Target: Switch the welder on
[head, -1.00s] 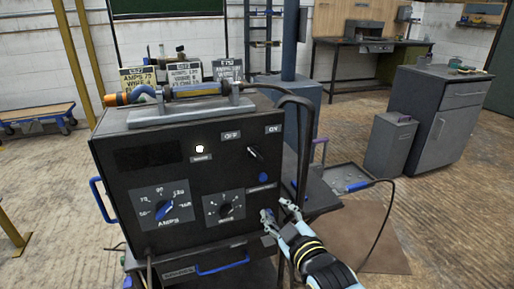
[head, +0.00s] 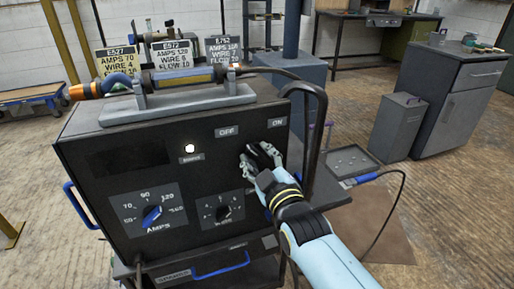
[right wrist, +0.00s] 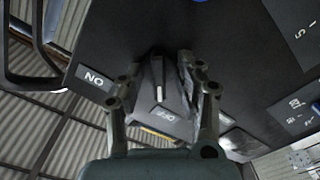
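The welder (head: 100,190) is a dark box with a black front panel. Its power switch is a black knob (right wrist: 157,78) with a white pointer mark, between an OFF label (head: 227,132) and an ON label (head: 277,123). In the right wrist view the mark points toward the OFF label (right wrist: 166,117), not toward the ON label (right wrist: 94,78). My right gripper (head: 259,154) is at the knob and partly hides it in the head view. Its fingers (right wrist: 158,70) are open, one on each side of the knob; contact is unclear. My left gripper is not in view.
Below are an AMPS dial (head: 152,212) and a smaller dial (head: 222,212). A white lamp (head: 190,148) is on the panel. A torch (head: 180,78) lies on top, its dark cable (head: 320,120) looping down the right side, near my right arm.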

